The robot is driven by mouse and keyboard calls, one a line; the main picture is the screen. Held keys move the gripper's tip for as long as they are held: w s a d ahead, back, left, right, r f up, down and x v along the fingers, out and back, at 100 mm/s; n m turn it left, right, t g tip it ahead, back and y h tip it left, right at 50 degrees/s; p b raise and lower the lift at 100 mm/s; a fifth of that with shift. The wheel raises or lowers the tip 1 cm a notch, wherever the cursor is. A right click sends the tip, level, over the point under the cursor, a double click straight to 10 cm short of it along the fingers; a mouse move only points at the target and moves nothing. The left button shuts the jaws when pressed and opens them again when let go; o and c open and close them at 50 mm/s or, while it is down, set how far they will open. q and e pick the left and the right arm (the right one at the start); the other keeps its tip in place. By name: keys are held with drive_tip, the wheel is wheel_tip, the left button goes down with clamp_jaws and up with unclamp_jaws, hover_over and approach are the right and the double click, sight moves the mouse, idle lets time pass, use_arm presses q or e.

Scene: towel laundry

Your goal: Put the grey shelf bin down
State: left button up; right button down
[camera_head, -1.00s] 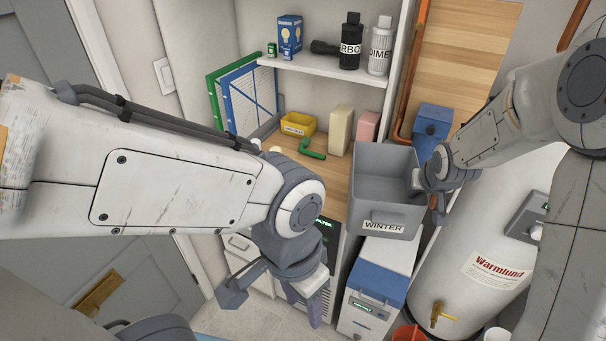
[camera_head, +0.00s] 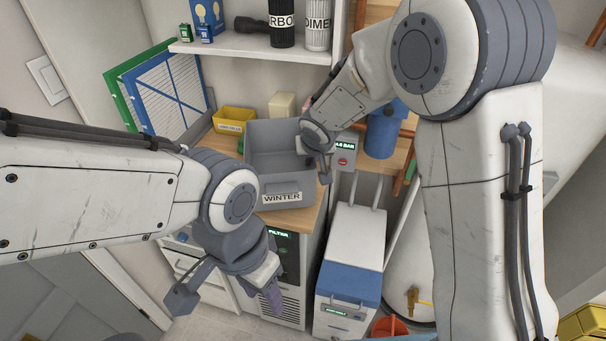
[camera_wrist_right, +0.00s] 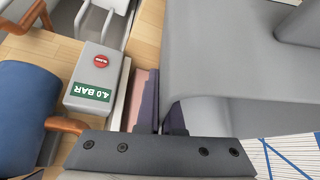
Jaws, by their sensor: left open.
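The grey shelf bin (camera_head: 283,182), labelled WINTER, is upright with its open top up. It is over the wooden counter (camera_head: 298,219) in the head view, close to the front edge. I cannot tell whether its base touches the wood. My right gripper (camera_head: 324,167) is at the bin's right side, its fingers closed on the side wall. In the right wrist view the fingers (camera_wrist_right: 162,115) sit at the bin's wall (camera_wrist_right: 215,80). My left gripper (camera_head: 225,294) is open and empty, below and in front of the counter.
A yellow bin (camera_head: 233,119), a cream box (camera_head: 282,104) and a 4.0 BAR box (camera_head: 345,152) stand near the bin. Green and blue frames (camera_head: 170,95) lean at left.

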wheel_tip(320, 180, down, 4)
drive_tip(key=shift+r+b, duration=0.1)
drive_tip(key=shift+b, duration=0.85)
drive_tip(key=shift+s, duration=0.1)
drive_tip(key=c, duration=1.1)
unclamp_jaws()
drive_tip(key=shift+o, duration=0.2)
